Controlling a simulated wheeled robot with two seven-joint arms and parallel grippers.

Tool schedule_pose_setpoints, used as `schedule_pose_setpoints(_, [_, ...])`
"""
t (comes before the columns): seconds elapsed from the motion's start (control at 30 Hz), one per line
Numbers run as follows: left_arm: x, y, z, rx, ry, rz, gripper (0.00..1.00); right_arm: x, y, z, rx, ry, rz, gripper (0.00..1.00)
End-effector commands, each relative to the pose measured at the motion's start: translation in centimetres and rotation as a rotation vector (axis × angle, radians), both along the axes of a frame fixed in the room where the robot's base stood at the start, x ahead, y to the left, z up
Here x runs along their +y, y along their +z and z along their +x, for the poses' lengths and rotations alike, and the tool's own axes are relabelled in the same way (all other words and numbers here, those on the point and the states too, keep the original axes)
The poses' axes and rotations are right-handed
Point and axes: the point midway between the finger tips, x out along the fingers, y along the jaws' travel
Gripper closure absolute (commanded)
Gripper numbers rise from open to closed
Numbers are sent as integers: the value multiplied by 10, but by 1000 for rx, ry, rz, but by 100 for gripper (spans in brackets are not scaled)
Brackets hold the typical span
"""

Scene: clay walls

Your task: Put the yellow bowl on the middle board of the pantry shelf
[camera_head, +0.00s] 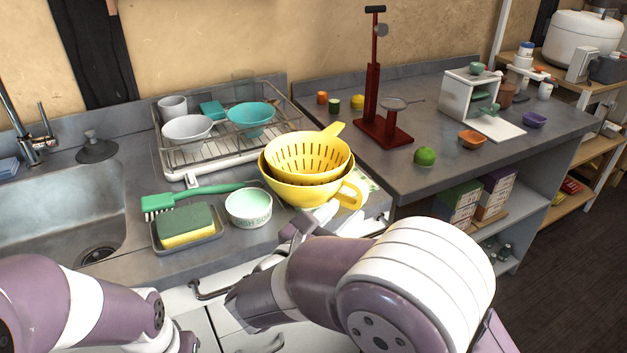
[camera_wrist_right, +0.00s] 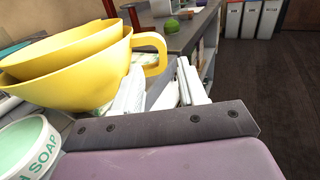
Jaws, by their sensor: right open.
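A large yellow bowl (camera_head: 282,192) with a loop handle on its right stands on the counter beside the dish rack. A yellow colander (camera_head: 300,157) is nested in it. In the right wrist view the yellow bowl (camera_wrist_right: 80,88) fills the upper left, its handle pointing toward my fingers. My right gripper (camera_head: 322,214) is just in front of the bowl near the handle; its two pale fingers (camera_wrist_right: 160,82) are apart with nothing held. Contact with the handle cannot be told. My left arm shows at lower left, its gripper out of frame. The pantry shelf (camera_head: 588,157) with wooden boards stands at far right.
A dish-soap cup (camera_head: 249,207), sponge on a tray (camera_head: 187,232) and green brush (camera_head: 190,200) are left of the bowl. The dish rack (camera_head: 225,150) is behind. The shelf's middle board has free room.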

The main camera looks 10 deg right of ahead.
Motion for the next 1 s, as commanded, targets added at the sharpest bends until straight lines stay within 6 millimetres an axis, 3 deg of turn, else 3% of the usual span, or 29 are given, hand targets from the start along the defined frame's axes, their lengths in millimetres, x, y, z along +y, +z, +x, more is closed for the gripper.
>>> schedule_pose_setpoints(0.37, [0,-5,0,0,0,0,59,-42,0,40,1,-1,-1,58])
schedule_pose_setpoints(0.63, [0,-5,0,0,0,0,59,-46,1,45,2,3,-2,58])
schedule_pose_setpoints(0.67, [0,-5,0,0,0,0,59,-46,1,45,2,3,-2,65])
schedule_pose_setpoints(0.77, [0,-5,0,0,0,0,59,-46,1,45,2,3,-2,98])
schedule_pose_setpoints(1.0, [0,-4,0,0,0,0,59,-46,1,45,1,3,-2,100])
